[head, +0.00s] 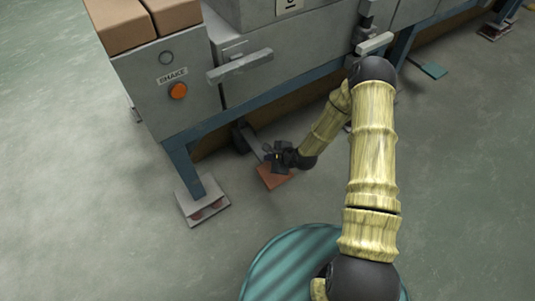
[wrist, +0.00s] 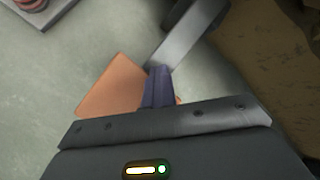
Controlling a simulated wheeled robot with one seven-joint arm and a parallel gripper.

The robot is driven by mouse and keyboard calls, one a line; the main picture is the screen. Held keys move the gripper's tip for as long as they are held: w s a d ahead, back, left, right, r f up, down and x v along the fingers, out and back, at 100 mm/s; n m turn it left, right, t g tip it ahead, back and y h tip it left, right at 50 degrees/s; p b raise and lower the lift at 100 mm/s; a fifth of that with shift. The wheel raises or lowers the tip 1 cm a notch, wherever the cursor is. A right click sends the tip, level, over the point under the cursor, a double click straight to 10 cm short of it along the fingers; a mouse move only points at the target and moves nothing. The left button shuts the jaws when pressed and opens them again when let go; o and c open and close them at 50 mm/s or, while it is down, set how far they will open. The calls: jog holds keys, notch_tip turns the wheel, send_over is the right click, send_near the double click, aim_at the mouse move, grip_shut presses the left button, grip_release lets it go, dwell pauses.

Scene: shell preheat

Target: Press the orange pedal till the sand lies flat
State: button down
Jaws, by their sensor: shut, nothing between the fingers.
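The orange pedal (head: 273,178) is a flat plate low at the floor beneath the grey machine, at the end of a grey lever. In the wrist view the pedal (wrist: 117,88) lies just beyond my fingers, and its grey lever (wrist: 188,42) runs up to the right. My gripper (head: 268,153) is shut and empty, over the pedal's lever end. In the wrist view its dark fingers (wrist: 158,82) overlap the pedal's edge; I cannot tell whether they touch it. No sand shows in either view.
A teal pedal (head: 433,71) is at the upper right. The floor on the left is clear.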

jog(key=shift+s+d+f, duration=0.2)
jog(key=shift+s+f, duration=0.05)
jog(key=shift+f, duration=0.15)
jog(key=shift+r, duration=0.15)
jog(key=shift+r+p, duration=2.25)
jog(key=shift+p, duration=0.05)
jog(key=shift+w+a+r+p, duration=0.2)
jog(key=shift+r+p, duration=0.25)
jog(key=shift+r, duration=0.15)
jog(key=r+p, duration=0.5)
jog(key=shift+w+a, duration=0.1)
jog(key=shift+w, duration=0.1)
dwell(1.3)
